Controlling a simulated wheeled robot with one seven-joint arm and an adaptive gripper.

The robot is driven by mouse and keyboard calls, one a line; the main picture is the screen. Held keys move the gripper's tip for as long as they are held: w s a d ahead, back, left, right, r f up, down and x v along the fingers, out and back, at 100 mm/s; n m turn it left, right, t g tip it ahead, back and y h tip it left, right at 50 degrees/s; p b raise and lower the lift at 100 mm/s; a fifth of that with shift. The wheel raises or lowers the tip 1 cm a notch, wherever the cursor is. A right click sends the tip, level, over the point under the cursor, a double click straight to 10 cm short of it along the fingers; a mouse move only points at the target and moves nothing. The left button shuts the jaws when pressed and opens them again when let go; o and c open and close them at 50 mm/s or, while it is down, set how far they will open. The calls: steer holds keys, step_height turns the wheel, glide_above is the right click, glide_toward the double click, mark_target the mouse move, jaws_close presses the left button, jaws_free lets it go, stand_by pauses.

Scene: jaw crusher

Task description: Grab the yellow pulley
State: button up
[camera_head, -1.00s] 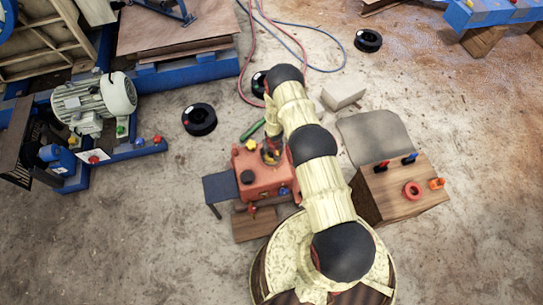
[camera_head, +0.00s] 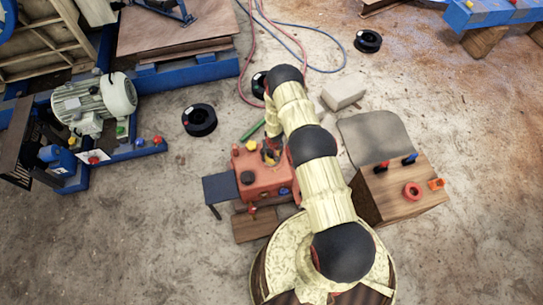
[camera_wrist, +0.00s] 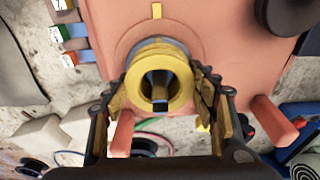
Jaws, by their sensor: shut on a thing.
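The yellow pulley (camera_wrist: 160,82) is a ring with a keyed bore, in the middle of the wrist view. My gripper (camera_wrist: 160,95) has one finger on each side of it and is shut on it. The pulley still sits against the round boss of the orange-red crusher body (camera_wrist: 210,40). I cannot tell whether it is off its shaft. In the head view the crusher (camera_head: 268,172) stands left of my arm, and a small yellow part (camera_head: 251,145) shows on its top.
A wooden block (camera_head: 415,205) with red, blue and orange parts stands right of my arm. A grey motor (camera_head: 90,100) on a blue frame is at the left. Black rings (camera_head: 199,120) and hoses (camera_head: 300,45) lie on the floor.

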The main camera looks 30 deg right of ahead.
step_height(320, 180, up, 10)
steer(key=p, duration=0.6)
steer(key=shift+p, duration=0.4)
